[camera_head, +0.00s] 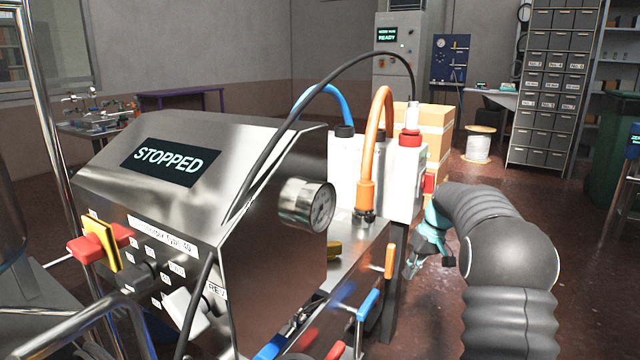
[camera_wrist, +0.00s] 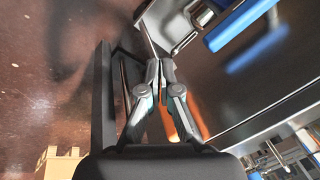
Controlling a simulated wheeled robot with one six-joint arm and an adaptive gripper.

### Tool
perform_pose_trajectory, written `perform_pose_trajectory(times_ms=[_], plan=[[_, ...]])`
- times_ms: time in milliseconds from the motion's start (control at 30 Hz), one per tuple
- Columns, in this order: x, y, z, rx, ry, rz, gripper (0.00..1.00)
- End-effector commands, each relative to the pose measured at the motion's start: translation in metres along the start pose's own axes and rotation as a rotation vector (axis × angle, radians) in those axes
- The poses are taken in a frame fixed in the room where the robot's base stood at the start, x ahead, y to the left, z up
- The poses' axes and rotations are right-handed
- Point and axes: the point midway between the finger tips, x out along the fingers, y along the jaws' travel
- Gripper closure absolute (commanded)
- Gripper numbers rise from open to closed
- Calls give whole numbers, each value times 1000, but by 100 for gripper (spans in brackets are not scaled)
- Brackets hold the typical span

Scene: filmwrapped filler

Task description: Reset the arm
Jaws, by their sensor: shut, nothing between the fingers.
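My arm (camera_head: 512,250), in grey ribbed covers, reaches up from the lower right and bends to the left in the head view. My gripper (camera_head: 412,268) hangs beside the right side of the metal machine, partly blurred against its dark leg. In the wrist view my gripper (camera_wrist: 158,68) has its two grey fingers together, with nothing seen between them. A blue handle (camera_wrist: 250,45) of the machine lies to the right of the fingertips, apart from them.
The metal machine (camera_head: 265,285) shows "STOPPED" on its display (camera_head: 163,160). An orange hose (camera_head: 374,130) and a blue hose (camera_head: 325,92) rise from it. Cardboard boxes (camera_head: 437,125) stand behind. Open brown floor (camera_head: 590,265) lies right of my arm.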

Motion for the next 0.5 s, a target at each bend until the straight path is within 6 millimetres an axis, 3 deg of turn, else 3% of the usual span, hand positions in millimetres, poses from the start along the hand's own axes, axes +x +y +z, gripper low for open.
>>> perform_pose_trajectory(times_ms=[167,500], plan=[[-5,-18,39,135,-18,55,100],[-33,-77,131,315,12,179,100]])
